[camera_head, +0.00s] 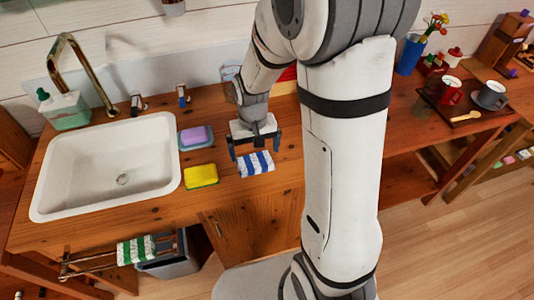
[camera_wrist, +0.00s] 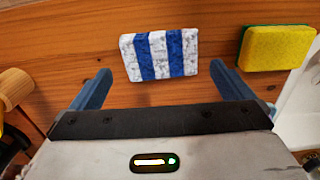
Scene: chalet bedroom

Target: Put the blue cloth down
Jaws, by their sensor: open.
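The blue cloth (camera_head: 256,164), white with blue stripes, lies flat on the wooden counter (camera_head: 225,207) to the right of the yellow sponge. It also shows in the wrist view (camera_wrist: 160,54), just beyond my fingertips. My gripper (camera_head: 255,150) is open and empty. Its two blue-grey fingers (camera_wrist: 162,80) stand apart, one toward each side of the cloth, and nothing is between them. Whether the fingertips touch the counter cannot be told.
A yellow sponge (camera_head: 201,177) lies left of the cloth, with a purple soap (camera_head: 195,135) on a dish behind it. The white sink (camera_head: 110,165) is further left. A green-striped towel (camera_head: 137,250) hangs below. Bare counter lies to the cloth's right.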

